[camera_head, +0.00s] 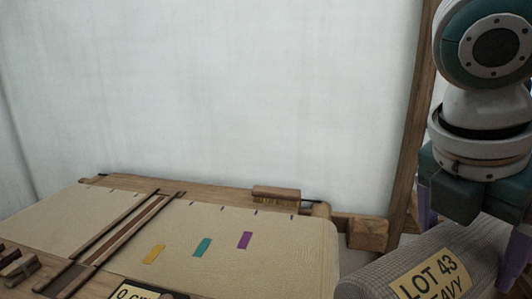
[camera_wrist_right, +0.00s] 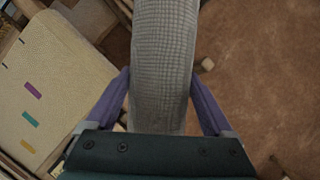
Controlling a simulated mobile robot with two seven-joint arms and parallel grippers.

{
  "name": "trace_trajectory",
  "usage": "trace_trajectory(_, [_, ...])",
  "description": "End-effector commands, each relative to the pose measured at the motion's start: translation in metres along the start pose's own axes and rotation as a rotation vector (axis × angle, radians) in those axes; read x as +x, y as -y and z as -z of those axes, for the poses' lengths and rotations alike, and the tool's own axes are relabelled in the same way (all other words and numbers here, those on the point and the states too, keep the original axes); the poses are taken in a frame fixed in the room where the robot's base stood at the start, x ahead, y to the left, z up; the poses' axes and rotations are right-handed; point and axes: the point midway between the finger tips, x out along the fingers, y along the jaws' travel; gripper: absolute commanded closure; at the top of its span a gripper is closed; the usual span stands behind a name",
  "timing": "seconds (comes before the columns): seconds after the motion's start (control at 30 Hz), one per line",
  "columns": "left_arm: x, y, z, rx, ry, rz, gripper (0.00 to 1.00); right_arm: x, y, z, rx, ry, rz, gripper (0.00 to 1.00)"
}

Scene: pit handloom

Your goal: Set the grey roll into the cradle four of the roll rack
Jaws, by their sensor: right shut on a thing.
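The grey roll (camera_head: 405,262) is a thick woven cylinder at the lower right of the head view, with a yellow label reading "LOT 43" and a partly cut-off second line. My right gripper (camera_head: 468,235) is above it with its purple fingers down on either side of the roll. In the right wrist view the roll (camera_wrist_right: 163,75) runs lengthwise between the two purple fingers, and the right gripper (camera_wrist_right: 160,105) is shut on it. The roll rack and its cradle four cannot be made out in either view. My left gripper is not in view.
A cloth-covered loom table (camera_head: 290,255) with yellow, teal and purple patches lies left of the roll. A wooden brush (camera_head: 276,193) sits at its back edge. A wooden post (camera_head: 408,120) stands behind the roll. Brown floor (camera_wrist_right: 270,70) shows right of the roll in the wrist view.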

Motion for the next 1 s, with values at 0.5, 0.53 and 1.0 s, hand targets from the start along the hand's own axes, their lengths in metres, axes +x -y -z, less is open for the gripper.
trace_trajectory(0.5, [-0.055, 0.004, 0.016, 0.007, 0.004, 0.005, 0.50, -0.130, 0.016, -0.011, 1.293, -0.004, 0.531, 1.00])
trace_trajectory(0.53, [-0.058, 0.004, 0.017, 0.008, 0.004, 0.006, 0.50, -0.137, 0.017, -0.012, 1.359, -0.004, 0.558, 1.00])
trace_trajectory(1.0, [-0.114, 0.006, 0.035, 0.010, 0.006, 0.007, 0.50, -0.234, 0.029, -0.036, 1.889, -0.008, 0.779, 1.00])
